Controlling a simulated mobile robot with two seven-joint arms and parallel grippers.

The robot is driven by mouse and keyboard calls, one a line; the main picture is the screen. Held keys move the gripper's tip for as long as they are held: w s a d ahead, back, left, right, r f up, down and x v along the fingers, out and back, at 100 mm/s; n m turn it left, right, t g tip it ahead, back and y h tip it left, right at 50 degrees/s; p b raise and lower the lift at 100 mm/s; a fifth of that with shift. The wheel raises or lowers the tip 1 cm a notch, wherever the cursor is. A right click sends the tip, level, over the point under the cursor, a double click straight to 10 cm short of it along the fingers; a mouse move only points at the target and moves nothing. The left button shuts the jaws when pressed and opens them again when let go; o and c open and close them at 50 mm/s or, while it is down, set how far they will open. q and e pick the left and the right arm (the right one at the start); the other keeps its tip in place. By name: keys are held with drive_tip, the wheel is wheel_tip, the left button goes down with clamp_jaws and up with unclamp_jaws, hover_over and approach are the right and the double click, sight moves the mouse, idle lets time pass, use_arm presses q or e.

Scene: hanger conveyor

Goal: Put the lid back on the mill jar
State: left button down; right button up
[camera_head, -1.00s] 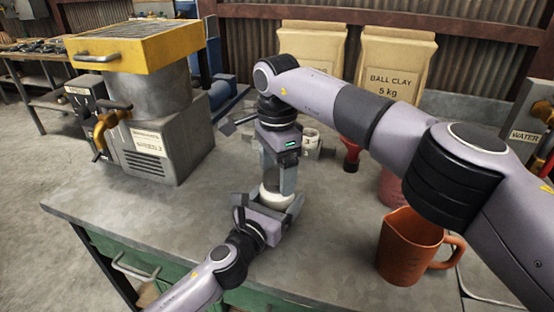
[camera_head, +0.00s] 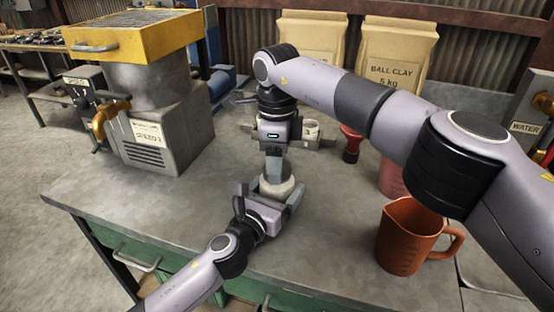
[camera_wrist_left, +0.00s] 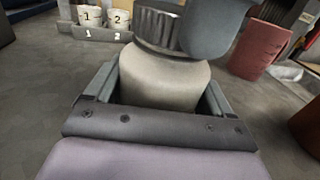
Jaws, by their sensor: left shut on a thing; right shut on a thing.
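The mill jar (camera_head: 279,187) is a pale cream pot standing upright near the front of the workbench. It also shows in the left wrist view (camera_wrist_left: 160,80). My left gripper (camera_head: 273,196) is shut around its body from the front. The grey ribbed lid (camera_wrist_left: 158,27) is at the jar's mouth in the left wrist view. My right gripper (camera_head: 275,168) points down over the jar and is shut on the lid; one of its fingers (camera_wrist_left: 217,25) hides part of it. I cannot tell whether the lid is fully seated.
An orange jug (camera_head: 402,238) stands at the right front. A red funnel-like item (camera_head: 352,145) and numbered white cups (camera_wrist_left: 90,16) are behind the jar. A mill machine with a yellow top (camera_head: 135,42) stands at left. The bench (camera_head: 130,195) is clear left of the jar.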

drive_tip(key=m, duration=0.4)
drive_tip(key=shift+m, duration=0.4)
drive_tip(key=m, duration=0.6)
drive_tip(key=o, duration=1.3)
drive_tip(key=shift+c, duration=0.2)
wheel_tip(320, 180, up, 8)
drive_tip(key=shift+f, duration=0.25)
use_arm(q)
unclamp_jaws()
drive_tip(key=shift+s, duration=0.1)
